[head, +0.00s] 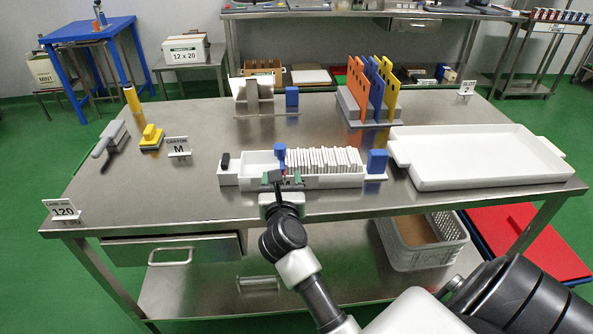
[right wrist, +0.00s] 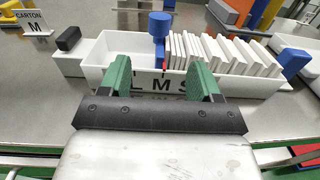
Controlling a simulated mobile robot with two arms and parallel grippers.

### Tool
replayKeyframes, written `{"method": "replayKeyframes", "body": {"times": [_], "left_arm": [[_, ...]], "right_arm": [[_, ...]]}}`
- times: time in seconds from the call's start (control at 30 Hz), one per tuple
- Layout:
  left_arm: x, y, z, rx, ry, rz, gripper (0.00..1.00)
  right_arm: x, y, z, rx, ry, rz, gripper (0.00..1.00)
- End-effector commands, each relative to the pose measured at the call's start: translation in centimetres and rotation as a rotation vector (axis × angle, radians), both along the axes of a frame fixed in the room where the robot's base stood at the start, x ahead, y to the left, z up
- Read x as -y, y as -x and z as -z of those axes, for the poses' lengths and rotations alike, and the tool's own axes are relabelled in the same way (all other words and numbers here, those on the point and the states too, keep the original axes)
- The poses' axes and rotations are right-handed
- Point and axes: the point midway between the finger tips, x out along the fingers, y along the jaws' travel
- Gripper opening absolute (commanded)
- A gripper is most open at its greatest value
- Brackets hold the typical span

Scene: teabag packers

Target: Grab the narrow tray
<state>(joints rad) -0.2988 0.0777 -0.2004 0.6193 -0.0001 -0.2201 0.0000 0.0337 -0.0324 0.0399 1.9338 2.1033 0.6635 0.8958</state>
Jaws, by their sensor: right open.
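The narrow tray (head: 335,182) is a long white box near the table's front edge, holding a row of upright white packets (head: 325,160) in its middle and right part. Its left part is empty. A blue slider (head: 280,150) with a red pointer stands at the row's left end. In the right wrist view the tray's wall (right wrist: 92,78) carries the letters L M S. My right gripper (head: 281,179) is open, its green fingers apart at this front wall, either side of the letters; it also shows in the right wrist view (right wrist: 160,80). I cannot tell whether they touch it.
A wide white tray (head: 480,182) lies on the right of the steel table (head: 130,205). A black block (head: 225,160) and a blue block (head: 377,162) sit at the narrow tray's ends. Coloured dividers (head: 375,90) stand behind. The table's front left is mostly clear.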

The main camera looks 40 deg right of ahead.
Motion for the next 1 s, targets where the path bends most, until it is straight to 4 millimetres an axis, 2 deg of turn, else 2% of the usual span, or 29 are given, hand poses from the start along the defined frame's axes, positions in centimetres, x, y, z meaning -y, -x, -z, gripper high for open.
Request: {"method": "replayKeyframes", "body": {"times": [0.1,0.37,0.63,0.93,0.97,1.0], "left_arm": [[0.0,0.0,-0.1,-0.001,0.000,0.000,0.45],[-0.1,0.0,-0.1,-0.001,-0.001,0.000,0.45],[-0.3,0.1,0.0,-0.001,-0.003,0.001,0.45],[-0.2,0.1,0.0,0.000,-0.003,0.001,0.45],[-0.2,0.1,0.0,0.000,-0.003,0.001,0.45],[-0.2,0.1,0.0,0.000,-0.003,0.001,0.45]], "right_arm": [[1.2,-1.7,-0.1,0.001,0.004,0.000,0.63],[2.4,-3.5,-0.1,0.001,0.006,0.000,0.63],[4.3,-6.8,0.0,0.001,0.007,-0.001,0.63],[4.7,-7.4,0.0,0.000,0.006,-0.001,0.63],[4.7,-7.4,0.0,0.000,0.006,-0.001,0.62],[4.7,-7.4,0.0,0.000,0.006,-0.001,0.55]]}}
